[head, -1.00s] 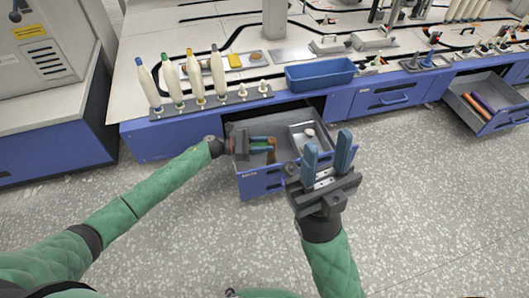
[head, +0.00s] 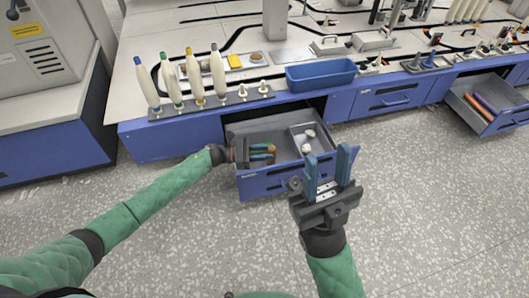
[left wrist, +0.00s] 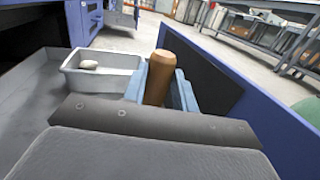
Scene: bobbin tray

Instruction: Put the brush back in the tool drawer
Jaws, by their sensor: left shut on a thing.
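The brush shows as a brown wooden handle (left wrist: 160,78) standing between the blue fingers of my left gripper in the left wrist view. In the head view its orange-brown end (head: 271,149) shows at the fingertips; the bristles are hard to make out. My left gripper (head: 262,153) is shut on the brush, inside the outline of the open tool drawer (head: 266,187). I cannot tell whether the brush touches the drawer floor. My right gripper (head: 328,174) is open and empty, in front of the drawer's right side.
A grey inner tray (head: 296,133) with small pale items sits in the drawer's right part; it also shows in the left wrist view (left wrist: 112,88). Bobbins (head: 195,78) and a blue bin (head: 320,75) stand on the bench above. Another open drawer (head: 488,120) is at far right.

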